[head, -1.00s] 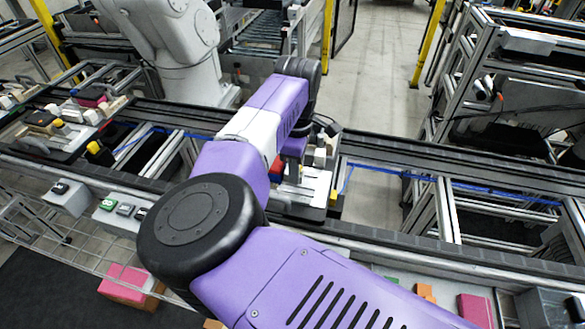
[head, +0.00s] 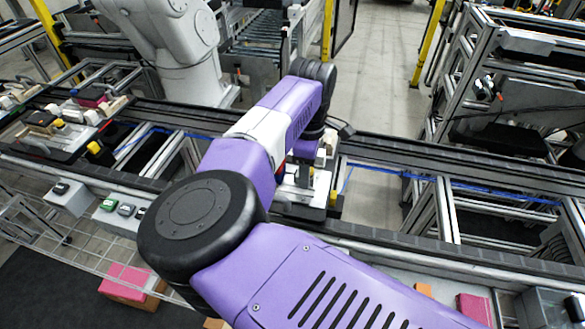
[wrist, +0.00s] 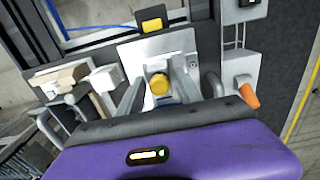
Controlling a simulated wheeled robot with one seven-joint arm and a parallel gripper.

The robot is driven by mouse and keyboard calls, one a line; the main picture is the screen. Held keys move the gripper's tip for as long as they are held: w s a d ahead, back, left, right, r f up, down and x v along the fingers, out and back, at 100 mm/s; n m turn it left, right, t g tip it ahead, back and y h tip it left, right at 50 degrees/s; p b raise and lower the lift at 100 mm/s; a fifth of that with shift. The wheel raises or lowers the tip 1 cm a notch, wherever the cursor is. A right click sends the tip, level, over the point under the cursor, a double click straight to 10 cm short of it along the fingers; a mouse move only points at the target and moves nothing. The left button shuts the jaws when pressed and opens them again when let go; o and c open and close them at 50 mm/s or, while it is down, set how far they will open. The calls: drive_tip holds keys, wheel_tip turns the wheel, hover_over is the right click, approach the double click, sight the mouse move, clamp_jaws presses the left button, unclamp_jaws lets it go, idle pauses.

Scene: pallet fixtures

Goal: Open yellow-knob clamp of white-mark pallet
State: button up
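A round yellow knob (wrist: 159,84) stands on a pale metal plate (wrist: 185,42) in the middle of the wrist view. My gripper (wrist: 159,92) is open, with one grey finger on each side of the knob. I cannot tell whether either finger touches it. The pallet (head: 305,212) shows in the head view beyond my arm, partly hidden by it. A yellow block (wrist: 152,20) sits at the plate's far edge in the wrist view. I cannot make out a white mark.
An orange-tipped lever (wrist: 248,95) is right of the gripper. Beige and white blocks (wrist: 65,78) are to its left. Another pallet (head: 50,152) with clamps sits at the left on the conveyor (head: 400,172). Small boxes with buttons (head: 118,208) line the near edge.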

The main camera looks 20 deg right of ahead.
idle(0.6)
drive_tip(key=shift+r+p, duration=1.9)
drive_tip(key=shift+r, duration=2.15)
